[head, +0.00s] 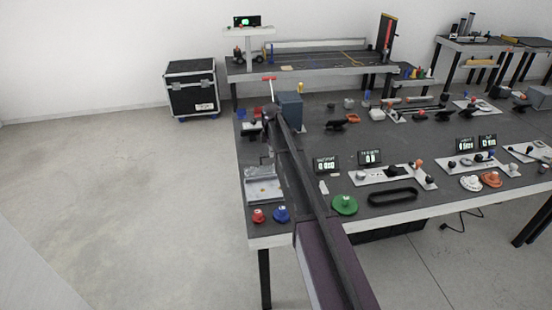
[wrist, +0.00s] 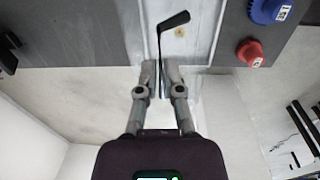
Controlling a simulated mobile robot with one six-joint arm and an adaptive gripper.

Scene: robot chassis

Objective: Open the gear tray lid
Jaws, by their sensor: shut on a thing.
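The gear tray (head: 265,190) is a pale grey box near the left edge of the dark table, with a translucent grey lid (head: 262,171) at its far side. In the wrist view, part of the tray's pale surface (wrist: 200,40) shows ahead of the fingers. My gripper (wrist: 160,72) is shut on the stem of a thin black hooked rod (wrist: 172,21). The rod's bent end reaches over the pale surface; I cannot tell whether it touches the lid. My fingertips are hard to make out in the head view. The tray's inside is not clearly visible.
A red knob piece (head: 258,215) and a blue one (head: 281,214) stand just in front of the tray. A green round piece (head: 344,205) and small displays (head: 326,163) lie to the right. Open floor (head: 130,190) lies left of the table.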

